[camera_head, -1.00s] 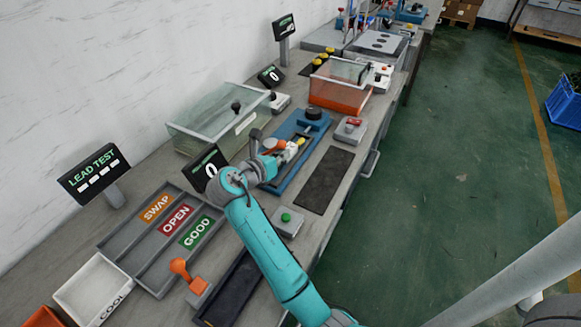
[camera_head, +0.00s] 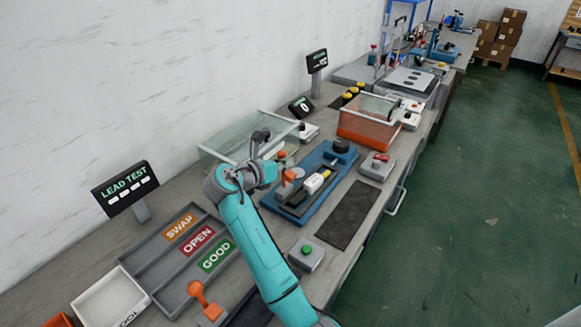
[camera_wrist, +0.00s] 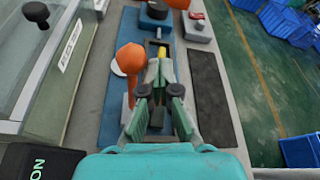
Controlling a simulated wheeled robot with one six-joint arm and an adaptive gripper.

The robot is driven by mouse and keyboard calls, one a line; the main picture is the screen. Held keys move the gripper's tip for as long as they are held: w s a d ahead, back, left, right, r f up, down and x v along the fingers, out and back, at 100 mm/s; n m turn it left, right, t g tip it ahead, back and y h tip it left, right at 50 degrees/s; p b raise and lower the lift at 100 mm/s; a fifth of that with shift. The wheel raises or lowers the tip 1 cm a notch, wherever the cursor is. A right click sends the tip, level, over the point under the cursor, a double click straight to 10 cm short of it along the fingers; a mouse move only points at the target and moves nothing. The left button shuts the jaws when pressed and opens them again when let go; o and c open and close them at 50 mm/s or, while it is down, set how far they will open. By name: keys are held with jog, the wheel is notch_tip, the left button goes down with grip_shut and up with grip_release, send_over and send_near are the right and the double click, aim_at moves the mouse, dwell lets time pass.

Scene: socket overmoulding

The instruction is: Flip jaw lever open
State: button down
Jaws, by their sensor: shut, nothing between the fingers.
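The jaw lever, an orange ball-topped handle (camera_wrist: 130,60), stands upright on the left of the blue fixture (camera_wrist: 112,100) in the wrist view. It also shows in orange (camera_head: 288,176) in the head view, just beyond my wrist. My gripper (camera_wrist: 159,75) is shut and empty. It is to the right of the lever, over the fixture's dark slot; whether it touches the lever I cannot tell. A white and yellow part (camera_head: 315,183) lies in the fixture (camera_head: 337,178). My fingertips are hard to make out in the head view.
A clear-walled box (camera_wrist: 50,75) stands close on the left. A dark mat (camera_head: 345,215) lies right of the fixture. A black round knob (camera_head: 341,146) rises at its far end. A red-button box (camera_head: 377,165) and green-button box (camera_head: 306,256) stand near.

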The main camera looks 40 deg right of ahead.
jog(key=shift+w+a+r, duration=0.2)
jog(key=shift+w+r, duration=0.05)
jog(key=shift+w, duration=0.2)
jog(key=shift+a, duration=0.1)
jog(key=v, duration=1.1)
jog(key=shift+s+a, duration=0.25)
jog(key=shift+s, duration=0.05)
jog(key=shift+f, duration=0.1)
